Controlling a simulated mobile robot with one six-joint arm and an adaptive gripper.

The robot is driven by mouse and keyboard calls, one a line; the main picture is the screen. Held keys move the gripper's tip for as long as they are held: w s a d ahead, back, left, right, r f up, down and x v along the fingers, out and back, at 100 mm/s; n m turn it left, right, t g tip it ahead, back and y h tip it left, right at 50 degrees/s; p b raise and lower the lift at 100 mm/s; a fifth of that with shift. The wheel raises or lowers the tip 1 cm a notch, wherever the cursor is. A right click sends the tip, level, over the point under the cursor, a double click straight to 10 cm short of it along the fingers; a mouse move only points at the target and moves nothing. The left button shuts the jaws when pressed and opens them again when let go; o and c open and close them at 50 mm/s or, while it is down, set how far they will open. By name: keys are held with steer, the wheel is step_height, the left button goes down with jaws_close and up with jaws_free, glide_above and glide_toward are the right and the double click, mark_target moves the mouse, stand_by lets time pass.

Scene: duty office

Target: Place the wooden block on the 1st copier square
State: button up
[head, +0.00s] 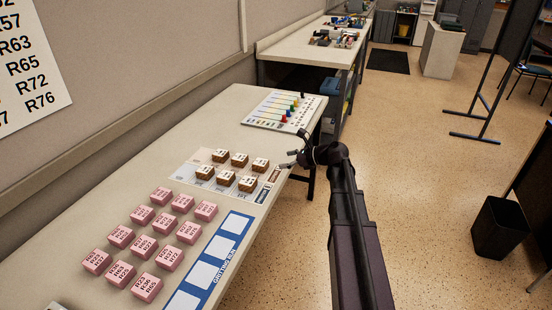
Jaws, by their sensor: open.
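Several pink labelled blocks (143,246) stand nearer on the table (105,200), beside a blue strip (237,223) with white squares. A board with coloured pieces (284,111) lies at the table's far end. A black bin (499,228) stands right; the middle floor is clear.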

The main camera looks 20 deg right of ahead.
steer(key=shift+s+d+r, duration=0.2)
steer(key=shift+s+d, duration=0.1)
steer(key=shift+d, duration=0.1)
stand_by(0.6)
